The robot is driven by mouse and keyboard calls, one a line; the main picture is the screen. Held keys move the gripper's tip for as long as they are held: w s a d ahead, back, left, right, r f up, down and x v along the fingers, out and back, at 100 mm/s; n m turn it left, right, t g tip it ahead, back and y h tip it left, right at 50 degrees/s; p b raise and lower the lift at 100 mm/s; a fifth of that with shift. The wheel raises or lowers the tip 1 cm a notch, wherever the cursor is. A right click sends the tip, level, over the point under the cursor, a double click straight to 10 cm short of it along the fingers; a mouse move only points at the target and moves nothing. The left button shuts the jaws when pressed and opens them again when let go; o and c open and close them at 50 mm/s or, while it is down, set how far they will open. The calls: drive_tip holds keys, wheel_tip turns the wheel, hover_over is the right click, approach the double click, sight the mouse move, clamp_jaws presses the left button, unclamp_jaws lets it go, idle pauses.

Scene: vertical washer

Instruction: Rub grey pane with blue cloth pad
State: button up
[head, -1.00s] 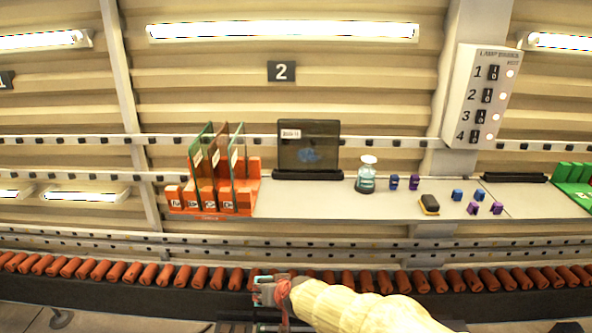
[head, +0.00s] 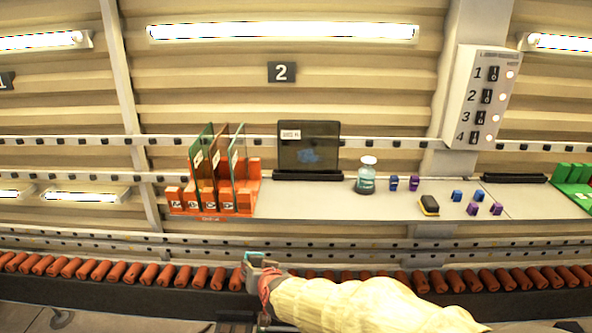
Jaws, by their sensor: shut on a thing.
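The grey pane (head: 309,140) stands upright in a black holder at the back of the shelf, with a small white label at its top left and a bluish smudge (head: 309,156) on its face. My gripper (head: 254,259) is low in front of the shelf, below and left of the pane and well apart from it. It is shut on a small bluish thing at its tip, which looks like the blue cloth pad; the pad is mostly hidden by the fingers.
An orange rack (head: 215,208) with upright coloured panes stands left of the pane. A glass bottle (head: 366,176), small blue and purple blocks (head: 457,196) and a black-yellow block (head: 429,205) stand to the right. The shelf (head: 310,200) is clear before the pane. Orange rollers run below.

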drive_tip(key=w+d+r+m+t+h, duration=0.4)
drive_tip(key=d+r+t, duration=0.3)
drive_tip(key=d+r, duration=0.3)
drive_tip(key=shift+w+r+m+h, duration=0.25)
drive_tip(key=shift+r+m+h, duration=0.25)
drive_tip(key=shift+r+m, duration=0.25)
